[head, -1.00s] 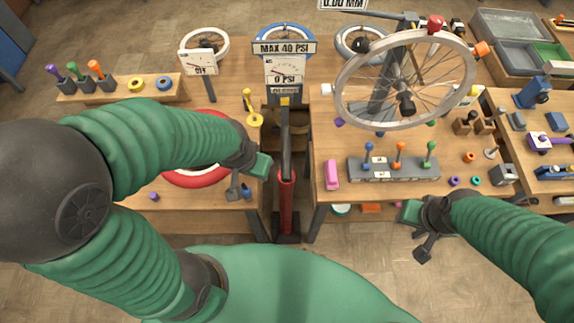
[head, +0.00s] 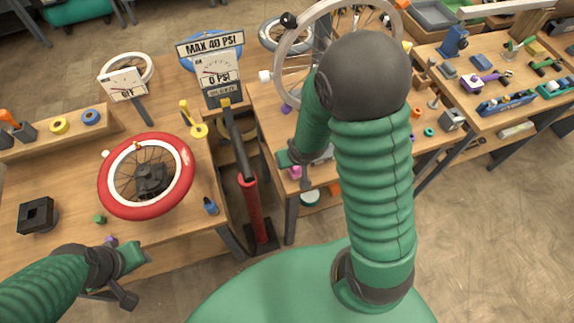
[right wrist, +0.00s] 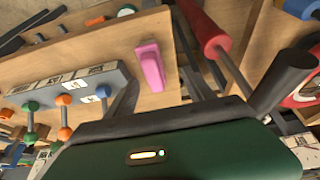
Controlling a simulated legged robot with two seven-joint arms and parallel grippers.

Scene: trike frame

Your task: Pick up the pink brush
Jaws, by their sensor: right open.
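The pink brush (right wrist: 150,66) lies on the wooden bench near its front edge in the right wrist view. In the head view only a small bit of pink (head: 296,172) shows by my right gripper (head: 297,165). My right gripper is open and empty above the bench. The right wrist view shows its dark fingers (right wrist: 165,84) spread, with the brush beyond and roughly between them. Contact with the brush is not visible. My left gripper (head: 128,276) is over the front edge of the left bench, away from the brush; its jaw gap is unclear.
A grey block with colored knobs (right wrist: 70,88) stands beside the brush. A red pump (head: 252,205) stands in the gap between the benches. A red-tyred wheel (head: 180,190) lies on the left bench. A wheel on a stand (head: 290,50) rises behind my right arm.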

